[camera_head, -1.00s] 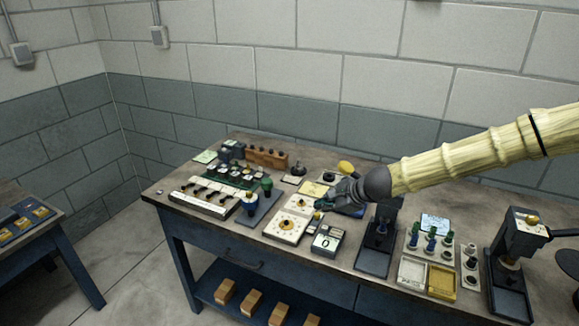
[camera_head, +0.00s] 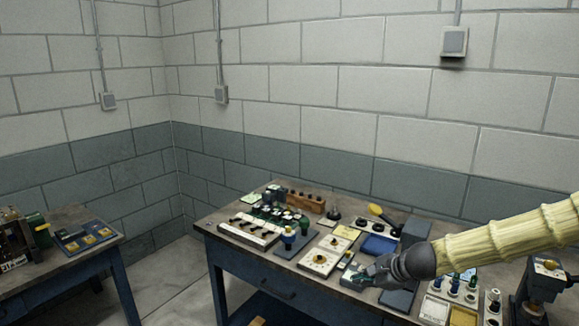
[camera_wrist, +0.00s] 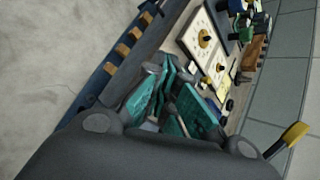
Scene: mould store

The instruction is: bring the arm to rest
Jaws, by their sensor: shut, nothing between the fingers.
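My arm, in a pale yellow ribbed sleeve, reaches in from the right in the head view. My gripper (camera_head: 358,277) is at its end, above the front part of the workbench (camera_head: 222,238). It covers most of a small grey box there; I cannot tell its height above it. In the wrist view the teal fingers of my gripper (camera_wrist: 172,98) point toward the bench, with nothing seen held between them. A white square plate with a round brass dial (camera_head: 320,258) lies just left of the gripper; it also shows in the wrist view (camera_wrist: 206,38).
A blue tray (camera_head: 379,245) and a yellow-handled tool (camera_head: 377,210) lie behind the gripper. A dark upright stand (camera_head: 542,290) is at far right. Several small parts crowd the bench's left half. Wooden blocks (camera_wrist: 130,40) sit below the bench edge. A second table (camera_head: 70,262) stands left.

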